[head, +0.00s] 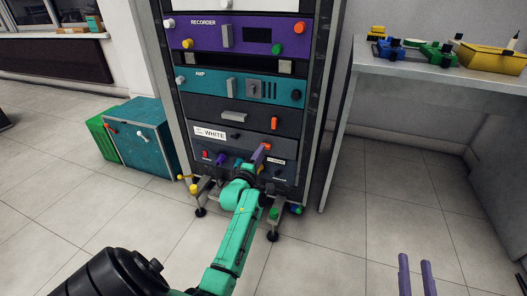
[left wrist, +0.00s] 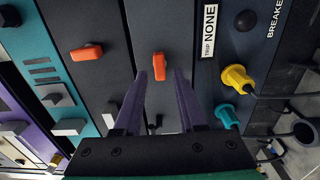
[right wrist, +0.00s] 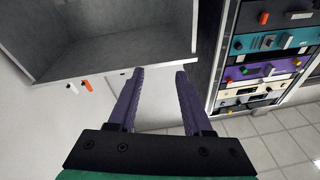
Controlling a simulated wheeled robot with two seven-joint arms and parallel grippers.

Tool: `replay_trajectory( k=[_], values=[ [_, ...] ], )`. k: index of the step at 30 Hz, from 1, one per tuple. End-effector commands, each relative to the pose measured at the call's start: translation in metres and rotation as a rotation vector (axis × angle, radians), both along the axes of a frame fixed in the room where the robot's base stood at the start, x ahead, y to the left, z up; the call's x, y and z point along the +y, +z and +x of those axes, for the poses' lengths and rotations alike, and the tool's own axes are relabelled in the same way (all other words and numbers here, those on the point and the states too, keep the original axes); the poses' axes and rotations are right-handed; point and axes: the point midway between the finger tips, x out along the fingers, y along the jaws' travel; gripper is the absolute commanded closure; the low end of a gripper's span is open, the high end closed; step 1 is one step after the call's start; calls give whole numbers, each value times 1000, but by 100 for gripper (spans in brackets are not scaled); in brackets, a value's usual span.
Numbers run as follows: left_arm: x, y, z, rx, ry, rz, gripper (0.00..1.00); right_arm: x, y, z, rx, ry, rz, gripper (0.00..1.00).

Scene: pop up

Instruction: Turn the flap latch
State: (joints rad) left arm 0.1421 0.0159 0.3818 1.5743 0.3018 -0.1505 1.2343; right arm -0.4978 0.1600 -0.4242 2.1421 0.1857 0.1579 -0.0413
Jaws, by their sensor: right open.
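In the head view this latch (head: 267,146) is partly hidden by my gripper. My left gripper (head: 261,156) is in front of it. In the left wrist view my left gripper (left wrist: 160,75) is open, with one purple finger on each side of the latch; contact cannot be told. A second orange latch (head: 275,124) is on the panel above and also shows in the left wrist view (left wrist: 86,52). My right gripper (right wrist: 160,72) is open and empty, away from the rack.
The rack holds a purple recorder panel (head: 215,36), a teal amp panel (head: 215,80) and a WHITE label (head: 211,134).

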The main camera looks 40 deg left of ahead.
Motion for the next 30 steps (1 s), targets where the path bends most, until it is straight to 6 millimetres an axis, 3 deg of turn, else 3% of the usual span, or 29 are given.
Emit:
replay_trajectory(
  k=[23, 26, 27, 30],
  values=[
    [11, 0, 30, 0, 0, 0, 60, -12, 110, 14, -322, -42, 61, 50],
    [10, 0, 30, 0, 0, 1, 94, -12, 118, 14, -338, -44, 63, 50],
    [10, 0, 30, 0, 0, 1, 100, -12, 117, 15, -338, -44, 63, 50],
    [10, 0, 30, 0, 0, 1, 100, -12, 116, 15, -336, -43, 62, 50]
  ],
)
